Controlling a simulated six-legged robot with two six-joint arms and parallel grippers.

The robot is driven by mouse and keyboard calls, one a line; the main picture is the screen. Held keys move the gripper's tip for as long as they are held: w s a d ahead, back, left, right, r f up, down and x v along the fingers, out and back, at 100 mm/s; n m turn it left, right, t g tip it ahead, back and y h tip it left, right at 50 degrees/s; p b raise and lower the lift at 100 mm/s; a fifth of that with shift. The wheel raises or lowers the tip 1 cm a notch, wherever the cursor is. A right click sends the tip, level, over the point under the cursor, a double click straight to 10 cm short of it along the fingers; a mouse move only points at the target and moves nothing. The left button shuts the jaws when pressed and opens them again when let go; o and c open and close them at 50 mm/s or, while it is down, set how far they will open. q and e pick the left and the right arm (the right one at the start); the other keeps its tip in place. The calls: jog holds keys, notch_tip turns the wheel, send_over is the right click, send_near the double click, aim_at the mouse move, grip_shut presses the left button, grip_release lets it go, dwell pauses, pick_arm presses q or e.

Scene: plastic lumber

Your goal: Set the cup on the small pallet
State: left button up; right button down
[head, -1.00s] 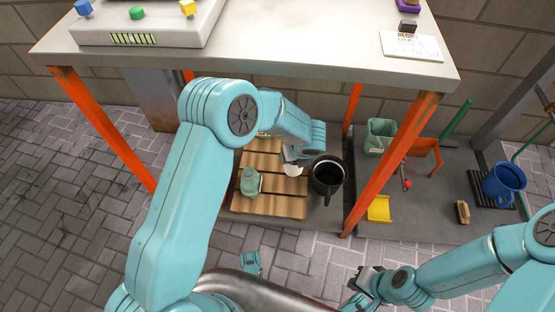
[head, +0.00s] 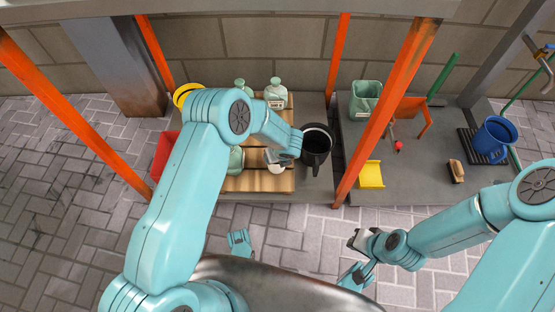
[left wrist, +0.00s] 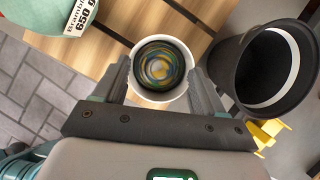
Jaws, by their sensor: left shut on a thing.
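The small white cup (head: 276,169) shows over the front right part of the slatted wooden pallet (head: 250,184) in the head view. My left gripper (head: 279,157) is shut on it. In the left wrist view the grey fingers sit on both sides of the cup (left wrist: 160,97), with its mouth facing the camera and a dark, colour-streaked inside. Pallet slats (left wrist: 120,18) show behind it. I cannot tell whether the cup's base touches the slats. My right gripper (head: 360,240) is off to the right in front, away from the cup; its jaws are unclear.
A green bottle (head: 236,160) is left of the cup, and two bottles (head: 275,92) stand at the back.

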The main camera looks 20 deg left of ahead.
pick_arm(q)
jog(key=shift+f, duration=0.9)
jog(key=shift+r, duration=0.1)
pick_arm(e)
jog(key=shift+w+f, duration=0.3)
jog(key=shift+f, duration=0.1)
pick_arm(q)
jog(key=o, duration=1.5)
jog(key=shift+o, duration=0.2)
pick_arm(e)
jog(key=shift+w+d+f, duration=0.1)
jog(key=shift+f, duration=0.05)
